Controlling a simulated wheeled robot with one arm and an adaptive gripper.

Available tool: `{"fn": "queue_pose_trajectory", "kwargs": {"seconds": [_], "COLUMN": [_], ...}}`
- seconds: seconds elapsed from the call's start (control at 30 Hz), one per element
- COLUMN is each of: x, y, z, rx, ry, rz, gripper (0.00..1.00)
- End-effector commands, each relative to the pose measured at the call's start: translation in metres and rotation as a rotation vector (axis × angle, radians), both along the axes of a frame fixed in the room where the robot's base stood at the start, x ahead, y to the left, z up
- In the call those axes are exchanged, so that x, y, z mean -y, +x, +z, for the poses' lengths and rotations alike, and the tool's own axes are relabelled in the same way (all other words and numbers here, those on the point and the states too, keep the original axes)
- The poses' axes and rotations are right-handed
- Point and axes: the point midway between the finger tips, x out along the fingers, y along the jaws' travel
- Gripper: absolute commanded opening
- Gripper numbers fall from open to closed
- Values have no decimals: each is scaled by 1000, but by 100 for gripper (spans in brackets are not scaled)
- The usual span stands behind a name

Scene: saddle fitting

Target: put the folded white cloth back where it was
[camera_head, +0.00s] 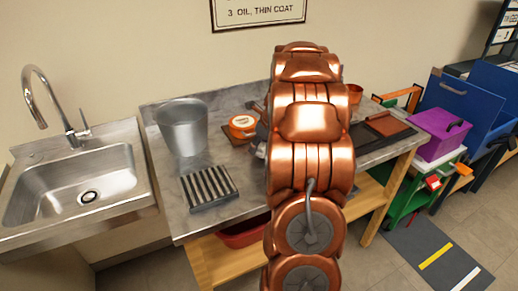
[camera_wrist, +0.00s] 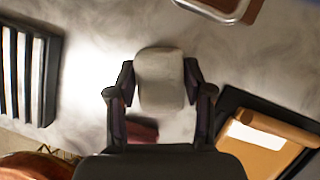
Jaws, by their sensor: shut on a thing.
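In the wrist view my gripper (camera_wrist: 160,72) is shut on the folded white cloth (camera_wrist: 160,82), a small pale pad with rounded edges, one finger against each side. The grey marble-like worktop (camera_wrist: 95,85) shows around it; I cannot tell whether the cloth touches the worktop. In the head view my copper-coloured arm stands in front of the middle of the worktop (camera_head: 240,194) and hides the gripper and cloth.
A striped rack (camera_head: 209,187) and metal bucket (camera_head: 182,126) stand left on the worktop, with an orange-lidded tub (camera_head: 243,124) behind. A dark tray (camera_wrist: 233,103) with a brown item (camera_wrist: 270,130) lies right of my gripper. A dark red object (camera_wrist: 142,132) shows between the fingers.

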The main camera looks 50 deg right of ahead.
Motion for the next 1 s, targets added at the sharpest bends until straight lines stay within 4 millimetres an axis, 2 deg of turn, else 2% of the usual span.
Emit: {"fn": "queue_pose_trajectory", "kwargs": {"seconds": [0.13, 0.5, 0.53, 0.77, 1.0], "x": [0, 0, 0, 0, 0], "y": [0, 0, 0, 0, 0], "z": [-17, -21, -21, -21, -21], "rx": [-1, 0, 0, 0, 0], "ry": [0, 0, -1, -1, -1], "rz": [0, 1, 1, 1, 1], "gripper": [19, 19, 53, 76, 76]}}
